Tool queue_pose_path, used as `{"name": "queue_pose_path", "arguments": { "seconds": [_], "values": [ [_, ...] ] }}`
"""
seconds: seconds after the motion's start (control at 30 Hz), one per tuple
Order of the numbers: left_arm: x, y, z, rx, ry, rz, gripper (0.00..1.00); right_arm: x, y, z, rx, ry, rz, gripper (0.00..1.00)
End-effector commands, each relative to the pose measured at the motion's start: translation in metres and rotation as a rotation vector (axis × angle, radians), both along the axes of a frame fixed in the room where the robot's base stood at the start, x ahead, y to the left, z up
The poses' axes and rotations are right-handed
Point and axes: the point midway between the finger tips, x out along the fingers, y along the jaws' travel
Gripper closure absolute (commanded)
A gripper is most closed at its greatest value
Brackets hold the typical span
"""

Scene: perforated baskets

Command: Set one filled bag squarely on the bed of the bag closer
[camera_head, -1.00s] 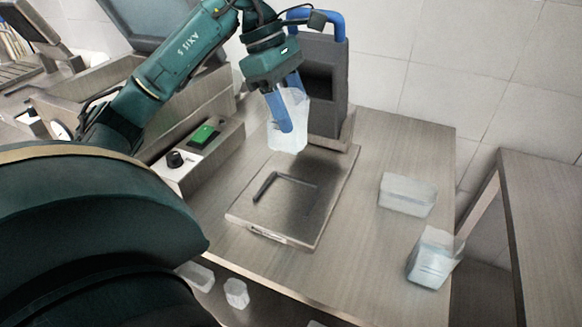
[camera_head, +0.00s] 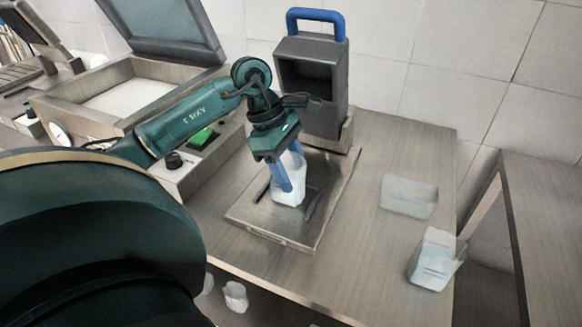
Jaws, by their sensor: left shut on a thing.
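My left gripper (camera_head: 288,172) is shut on a translucent whitish bag (camera_head: 290,193), with its blue fingers along the bag's side. The bag is upright over the metal bed (camera_head: 316,222) of the bag closer, near the dark L-shaped guide, which the bag and gripper partly hide. Its bottom looks at or very near the bed surface; I cannot tell whether it touches. The bag closer's dark grey head (camera_head: 312,85) with a blue handle stands behind the bed. My right gripper is not in view.
A control box with a green switch (camera_head: 203,138) stands left of the bed. An open-lidded machine (camera_head: 125,98) is at the back left. Small bags (camera_head: 236,296) lie below the front edge.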

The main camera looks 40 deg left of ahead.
Motion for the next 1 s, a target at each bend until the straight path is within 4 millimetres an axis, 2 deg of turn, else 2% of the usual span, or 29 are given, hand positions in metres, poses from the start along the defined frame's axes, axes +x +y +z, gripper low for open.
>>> {"name": "queue_pose_path", "arguments": {
  "seconds": [0.2,0.23,0.47,0.83,1.0],
  "values": [
    [0.000,0.000,-0.004,0.000,-0.001,0.000,0.74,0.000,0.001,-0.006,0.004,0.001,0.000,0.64],
    [0.000,0.000,-0.003,0.000,0.000,0.000,0.46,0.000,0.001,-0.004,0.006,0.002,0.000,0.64],
    [0.000,0.000,-0.002,0.000,0.001,0.001,0.28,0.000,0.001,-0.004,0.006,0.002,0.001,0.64],
    [0.000,0.001,0.004,0.001,0.000,0.001,0.26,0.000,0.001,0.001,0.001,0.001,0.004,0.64],
    [-0.003,0.013,0.031,0.004,-0.004,0.003,0.26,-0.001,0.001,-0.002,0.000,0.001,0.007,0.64]
  ]
}}
